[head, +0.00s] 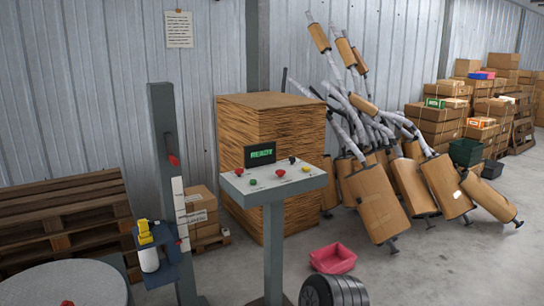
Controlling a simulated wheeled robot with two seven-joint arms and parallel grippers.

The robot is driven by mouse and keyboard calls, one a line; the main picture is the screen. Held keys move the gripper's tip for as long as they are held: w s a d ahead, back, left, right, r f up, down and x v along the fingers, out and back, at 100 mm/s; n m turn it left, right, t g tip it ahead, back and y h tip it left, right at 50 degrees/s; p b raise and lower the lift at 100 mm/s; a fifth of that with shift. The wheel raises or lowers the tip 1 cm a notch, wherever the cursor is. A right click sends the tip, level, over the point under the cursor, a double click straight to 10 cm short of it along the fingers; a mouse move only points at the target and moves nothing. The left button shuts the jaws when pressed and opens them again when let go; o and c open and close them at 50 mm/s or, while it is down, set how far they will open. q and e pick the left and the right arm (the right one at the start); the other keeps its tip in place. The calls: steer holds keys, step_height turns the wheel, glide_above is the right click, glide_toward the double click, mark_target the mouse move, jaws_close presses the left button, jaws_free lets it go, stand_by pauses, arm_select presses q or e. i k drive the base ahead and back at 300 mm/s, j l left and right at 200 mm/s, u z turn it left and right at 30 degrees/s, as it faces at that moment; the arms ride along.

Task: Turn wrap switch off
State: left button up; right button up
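A grey control console (273,182) stands on a post in the middle of the head view. Its small black screen (261,155) reads READY in green. Neither gripper is in view.
Left of the console stands a dark mast (161,120) with a blue and yellow carriage (157,238). A round grey platform (65,287) is at the lower left. A pink bin (333,258) and black ribbed round things (335,291) lie near the console post. Mufflers (375,200) pile up behind.

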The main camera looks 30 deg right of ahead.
mark_target(238, 171)
steer(key=i+l+z, duration=0.15)
steer(key=i+l, duration=0.45)
steer(key=l, duration=0.35)
steer(key=i+l+z, duration=0.15)
steer(key=i+l, duration=0.5)
steer(key=l, duration=0.25)
steer(key=i+l+z, duration=0.15)
steer(key=i+l, duration=0.6)
